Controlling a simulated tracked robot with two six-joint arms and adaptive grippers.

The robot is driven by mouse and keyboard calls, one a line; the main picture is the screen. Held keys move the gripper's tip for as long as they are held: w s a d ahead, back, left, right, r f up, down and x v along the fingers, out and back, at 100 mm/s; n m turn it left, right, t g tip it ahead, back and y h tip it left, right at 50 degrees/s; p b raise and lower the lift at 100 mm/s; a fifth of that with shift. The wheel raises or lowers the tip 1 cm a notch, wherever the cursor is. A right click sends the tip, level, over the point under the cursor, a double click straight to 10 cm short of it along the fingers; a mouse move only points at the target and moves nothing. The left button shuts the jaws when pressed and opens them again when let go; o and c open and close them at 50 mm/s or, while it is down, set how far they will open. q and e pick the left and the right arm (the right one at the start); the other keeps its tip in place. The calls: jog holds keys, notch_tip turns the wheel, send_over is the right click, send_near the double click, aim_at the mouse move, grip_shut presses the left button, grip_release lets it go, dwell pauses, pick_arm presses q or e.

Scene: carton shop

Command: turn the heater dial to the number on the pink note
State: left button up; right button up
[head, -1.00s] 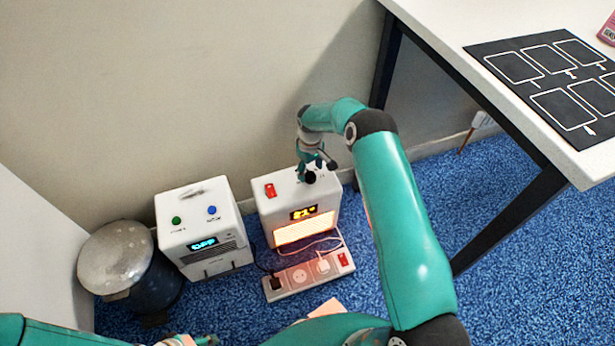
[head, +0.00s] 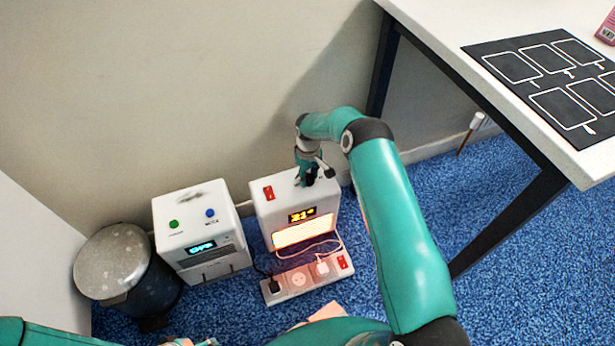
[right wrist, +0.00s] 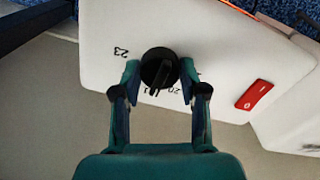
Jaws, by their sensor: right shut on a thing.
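The heater (head: 272,218) is a white box on the floor with a lit orange grille. Its display (head: 302,215) glows yellow and seems to read 21. My right gripper (head: 309,174) points down at its top and is shut on the black dial (right wrist: 160,66), one finger on each side. In the right wrist view, 23 shows beside the dial and other numbers are partly hidden by it and the fingers. A pale pink note (head: 327,312) lies on the floor, partly behind my arm; no number is readable. My left gripper (head: 190,342) is cut off by the bottom edge.
A red switch (right wrist: 254,95) sits on the heater top. A power strip (head: 308,278) with plugs and cords lies in front. A white box with green and blue buttons (head: 200,233) and a bin (head: 112,262) stand left. A table (head: 450,22) is at right.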

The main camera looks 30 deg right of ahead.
jog(key=shift+a+f, duration=0.1)
jog(key=shift+n, duration=0.3)
jog(key=shift+w+n+b, duration=0.1)
jog(key=shift+n+b, duration=0.95)
jog(key=shift+n, duration=0.15)
jog(key=n+b, duration=0.1)
jog(key=n, duration=0.3)
jog(key=shift+n+b, duration=0.3)
jog(key=shift+b, duration=0.05)
jog(key=n, duration=0.5)
jog(key=shift+b, duration=0.4)
jog(key=n, duration=0.5)
jog(key=shift+w+d+r, duration=0.1)
jog(key=shift+d+r, duration=0.1)
jog(key=shift+r, duration=0.05)
jog(key=shift+n, duration=0.3)
jog(key=o, duration=1.1)
jog(key=shift+f, duration=0.15)
